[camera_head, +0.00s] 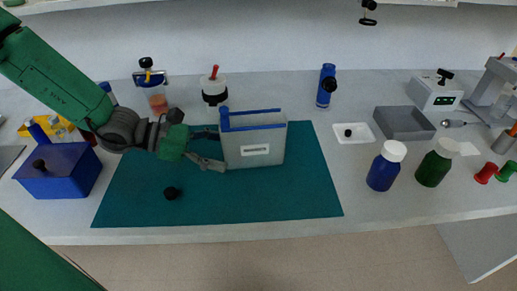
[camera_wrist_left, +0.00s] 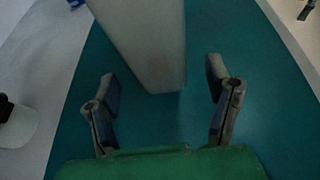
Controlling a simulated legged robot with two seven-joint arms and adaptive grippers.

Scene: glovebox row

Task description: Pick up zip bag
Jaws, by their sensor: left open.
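The zip bag (camera_head: 254,150) stands upright on the teal mat (camera_head: 130,205). It is translucent grey, with a blue strip along its top edge and a white label on its front. My left gripper (camera_head: 216,150) is at its left edge, with its two fingers spread. In the left wrist view the bag (camera_wrist_left: 150,45) appears as a pale slab, its near end between the open fingers (camera_wrist_left: 163,80). Gaps show on both sides, so neither finger appears to press on it. My right gripper is in neither view.
A blue box (camera_head: 60,175) stands at the left. A white tray (camera_head: 353,133), blue bottle (camera_head: 384,170) and green bottle (camera_head: 434,167) stand right. The mat's front is mostly clear.

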